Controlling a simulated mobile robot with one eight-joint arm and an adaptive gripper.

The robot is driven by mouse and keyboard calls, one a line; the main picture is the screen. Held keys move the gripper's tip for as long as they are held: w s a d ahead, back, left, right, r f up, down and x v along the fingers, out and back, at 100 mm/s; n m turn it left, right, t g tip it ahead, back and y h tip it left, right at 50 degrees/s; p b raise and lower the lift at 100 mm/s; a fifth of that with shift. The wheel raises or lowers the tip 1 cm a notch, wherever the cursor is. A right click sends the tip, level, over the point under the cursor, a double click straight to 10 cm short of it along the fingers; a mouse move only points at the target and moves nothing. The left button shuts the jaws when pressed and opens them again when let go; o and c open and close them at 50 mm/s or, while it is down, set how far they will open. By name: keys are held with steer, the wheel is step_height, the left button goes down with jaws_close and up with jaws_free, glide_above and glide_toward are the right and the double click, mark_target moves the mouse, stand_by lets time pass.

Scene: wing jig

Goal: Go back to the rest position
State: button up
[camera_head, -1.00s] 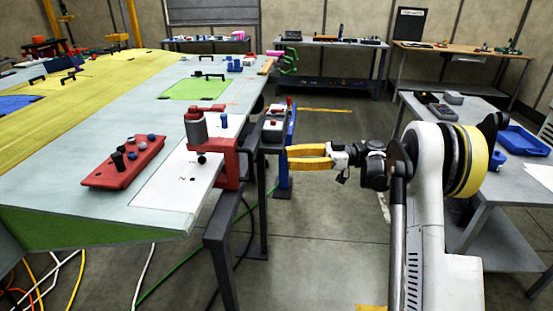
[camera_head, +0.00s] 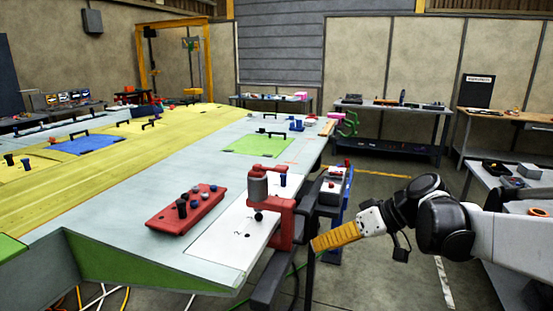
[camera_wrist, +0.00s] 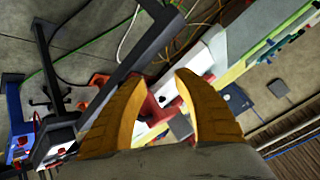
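My gripper (camera_head: 316,243) has yellow ridged fingers and shows at the lower right of the head view, to the right of the wing table's near corner. In the wrist view my gripper (camera_wrist: 160,82) has its two fingers apart, with nothing held between them. The arm reaches in from the right edge of the head view, bent at the wrist. A red clamp (camera_head: 287,215) with a grey cylinder is fixed at the table edge, just left of the fingers. Whether they touch anything cannot be told, but a gap seems to show.
The wing table (camera_head: 215,165) fills the left and middle, with a red tray (camera_head: 165,219) of several pegs on it. A grey box (camera_head: 331,187) on a blue stand is behind my gripper. A side table (camera_head: 483,178) stands at the right. Floor between is clear.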

steer(key=s+d+f+m+t+h, duration=0.1)
steer(key=s+d+f+m+h, duration=0.1)
steer(key=s, duration=0.4)
steer(key=s+d+f+m+t+h, duration=0.1)
steer(key=s+d+f+m+h, duration=0.1)
steer(key=s+h, duration=0.2)
steer(key=s+d+f+m+t+h, duration=0.1)
steer(key=s+d+m+h, duration=0.1)
steer(key=s, duration=0.8)
steer(key=shift+s+d+f+m+h, duration=0.15)
steer(key=shift+d+f+m+h, duration=0.2)
steer(key=shift+d+h, duration=0.2)
